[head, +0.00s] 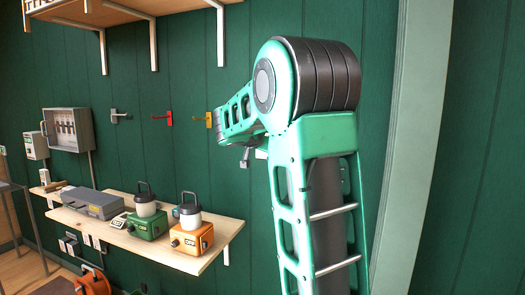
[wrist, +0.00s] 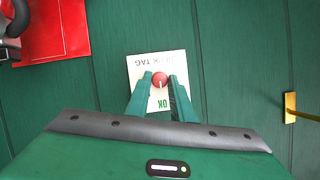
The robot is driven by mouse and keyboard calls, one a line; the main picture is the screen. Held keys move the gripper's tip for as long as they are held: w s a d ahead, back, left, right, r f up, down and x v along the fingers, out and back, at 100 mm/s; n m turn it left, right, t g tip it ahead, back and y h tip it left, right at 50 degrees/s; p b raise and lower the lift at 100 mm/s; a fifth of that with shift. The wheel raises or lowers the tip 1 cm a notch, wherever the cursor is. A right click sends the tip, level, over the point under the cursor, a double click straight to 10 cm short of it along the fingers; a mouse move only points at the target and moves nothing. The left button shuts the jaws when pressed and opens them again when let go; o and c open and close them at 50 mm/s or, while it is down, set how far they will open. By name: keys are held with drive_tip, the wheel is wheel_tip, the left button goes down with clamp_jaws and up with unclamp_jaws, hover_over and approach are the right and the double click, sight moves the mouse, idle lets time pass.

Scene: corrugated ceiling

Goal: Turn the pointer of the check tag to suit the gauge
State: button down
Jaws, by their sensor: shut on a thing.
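The check tag (wrist: 140,67) is a pale square card on the green wall in the wrist view, with dark lettering near its top and green "OK" lettering near its bottom, partly behind my fingers. Its pointer (wrist: 160,79) is a round red knob with a small pale mark that seems to face down the picture, toward the "OK" side. My gripper (wrist: 161,82) is shut on this knob, one teal finger on each side. In the head view my arm hides the tag. No gauge face can be read in either view.
In the wrist view a red panel (wrist: 62,30) with a dark fitting (wrist: 12,22) is at upper left, and a yellow plate (wrist: 290,107) is at right. In the head view a wooden shelf (head: 205,262) holds lanterns (head: 192,235) below my arm; wall hooks (head: 163,118) are at left.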

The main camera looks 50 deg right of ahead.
drive_tip(key=shift+w+a+f, duration=0.2)
drive_tip(key=shift+w+a, duration=0.1)
drive_tip(key=shift+a, duration=0.05)
drive_tip(key=c, duration=1.5)
unclamp_jaws()
drive_tip(key=shift+c, duration=0.2)
drive_tip(key=v, duration=1)
drive_tip(key=shift+s+a+r, duration=0.15)
drive_tip(key=shift+s+r, duration=0.05)
drive_tip(key=shift+s, duration=0.05)
